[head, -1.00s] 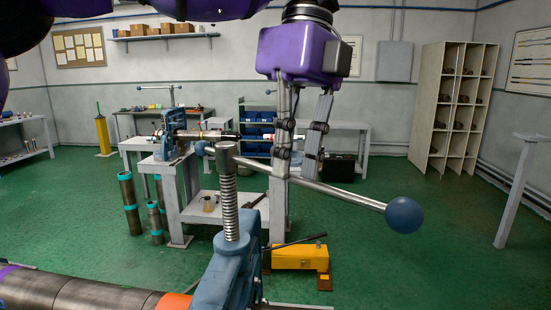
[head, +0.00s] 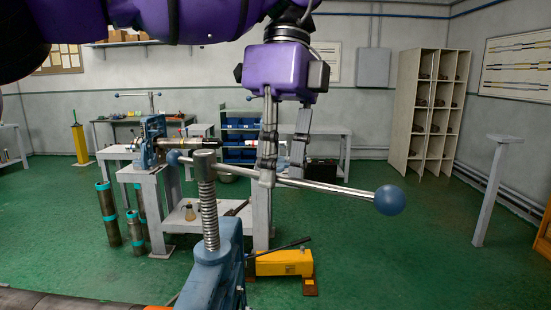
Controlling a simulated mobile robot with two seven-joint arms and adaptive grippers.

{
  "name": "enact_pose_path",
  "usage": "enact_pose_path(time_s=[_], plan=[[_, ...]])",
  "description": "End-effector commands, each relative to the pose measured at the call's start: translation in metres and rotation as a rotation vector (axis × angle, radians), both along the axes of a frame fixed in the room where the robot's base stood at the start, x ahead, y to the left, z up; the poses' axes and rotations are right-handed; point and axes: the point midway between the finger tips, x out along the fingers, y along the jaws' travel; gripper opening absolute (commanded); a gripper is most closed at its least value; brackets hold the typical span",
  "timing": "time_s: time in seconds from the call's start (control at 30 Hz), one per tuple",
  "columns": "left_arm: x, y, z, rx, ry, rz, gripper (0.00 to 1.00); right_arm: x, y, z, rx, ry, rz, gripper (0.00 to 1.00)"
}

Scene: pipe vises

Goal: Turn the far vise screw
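In the head view a blue vise (head: 215,275) stands close in front, with an upright threaded screw (head: 209,215). A steel handle bar (head: 330,187) crosses the screw's top and has a blue ball at each end, the larger at the right. My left gripper (head: 282,178) points down at the bar, right of the screw. One finger passes in front of the bar and the other seems behind it. How tightly they close is unclear. My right gripper is out of view. Another blue vise (head: 152,140) stands farther back on a grey table.
A yellow tool (head: 284,263) lies on the floor beyond the near vise. Dark pipes (head: 108,213) stand left of the grey table (head: 152,190). A grey post (head: 492,190) stands at right. Green floor is open at centre right.

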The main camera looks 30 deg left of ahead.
Motion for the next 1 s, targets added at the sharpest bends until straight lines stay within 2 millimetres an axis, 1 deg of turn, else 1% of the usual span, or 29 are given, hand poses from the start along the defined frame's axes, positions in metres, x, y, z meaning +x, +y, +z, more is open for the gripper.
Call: enact_pose_path(time_s=[0.5, 0.63, 0.77, 0.87, 1.0], plan=[[0.0, -0.001, 0.006, -0.005, -0.013, -0.005, 0.27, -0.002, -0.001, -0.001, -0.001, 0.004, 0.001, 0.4], [-0.002, -0.001, 0.007, -0.005, -0.014, -0.023, 0.27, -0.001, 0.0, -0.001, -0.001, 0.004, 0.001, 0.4], [-0.011, -0.001, 0.008, -0.004, -0.017, -0.094, 0.27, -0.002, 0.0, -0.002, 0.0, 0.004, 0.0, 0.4], [-0.023, 0.0, 0.008, -0.005, -0.017, -0.19, 0.27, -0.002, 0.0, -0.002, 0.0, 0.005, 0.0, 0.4], [-0.042, 0.004, 0.008, -0.006, -0.017, -0.368, 0.27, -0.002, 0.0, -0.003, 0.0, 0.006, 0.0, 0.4]])
